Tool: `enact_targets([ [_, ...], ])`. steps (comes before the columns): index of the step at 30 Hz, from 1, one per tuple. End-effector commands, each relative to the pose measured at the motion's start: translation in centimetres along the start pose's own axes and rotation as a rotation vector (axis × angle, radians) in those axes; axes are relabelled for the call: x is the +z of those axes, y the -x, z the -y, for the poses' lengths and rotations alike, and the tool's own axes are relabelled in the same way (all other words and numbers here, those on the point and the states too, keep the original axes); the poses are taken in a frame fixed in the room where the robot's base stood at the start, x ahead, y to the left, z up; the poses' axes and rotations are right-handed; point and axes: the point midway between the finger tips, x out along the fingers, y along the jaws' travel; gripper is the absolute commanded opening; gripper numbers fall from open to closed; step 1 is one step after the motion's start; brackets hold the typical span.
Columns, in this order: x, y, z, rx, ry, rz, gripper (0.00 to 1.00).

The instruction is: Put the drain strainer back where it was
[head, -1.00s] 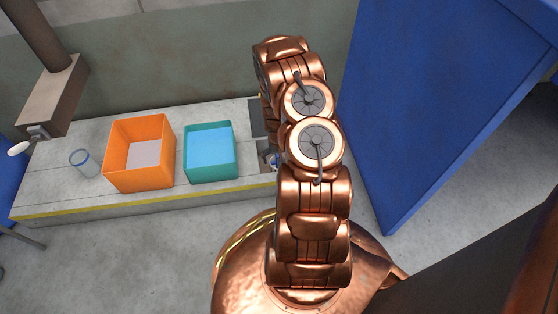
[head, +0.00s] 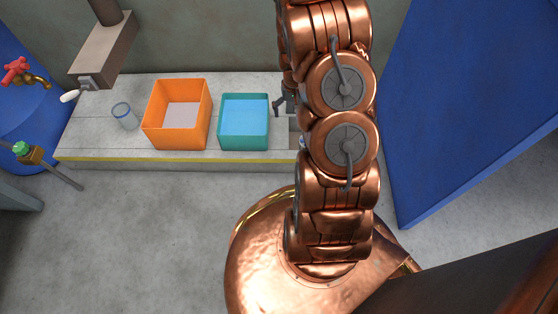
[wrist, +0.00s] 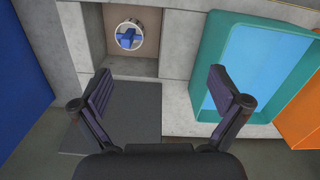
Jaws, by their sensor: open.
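A small round piece with a pale rim and a blue cross on it, which looks like the drain strainer (wrist: 129,37), sits in a square recess (wrist: 152,66) in the grey ledge. In the head view only a bit of blue (head: 302,142) shows beside my arm. My gripper (wrist: 162,84) is open and empty, its fingers spread wide. In the wrist view the round piece lies beyond the fingers, left of their middle, apart from them. In the head view my gripper (head: 285,103) is partly hidden by my arm, above the ledge right of the teal bin.
A flat dark grey square (wrist: 110,126) lies beside the recess. A teal bin (head: 244,144) and an orange bin (head: 178,139) stand on the ledge, with a glass (head: 124,117) further left. A large blue panel (head: 450,110) rises to the right. Taps (head: 22,73) are at far left.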

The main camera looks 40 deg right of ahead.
Motion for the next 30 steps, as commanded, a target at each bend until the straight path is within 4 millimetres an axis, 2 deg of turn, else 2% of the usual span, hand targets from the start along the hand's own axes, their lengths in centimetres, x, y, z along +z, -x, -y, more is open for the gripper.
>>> enact_targets([
  [1, 0.6, 1.6, 1.0, 0.001, 0.019, 0.001, 0.99],
  [6, 3.6, 6.0, 4.0, -0.001, 0.073, 0.026, 0.99],
  [15, 10.6, 12.9, 8.2, 0.001, 0.176, 0.075, 0.99],
  [24, 18.9, 18.2, 10.8, 0.012, 0.288, 0.125, 0.99],
  [30, 24.8, 20.9, 11.2, 0.03, 0.368, 0.156, 0.99],
])
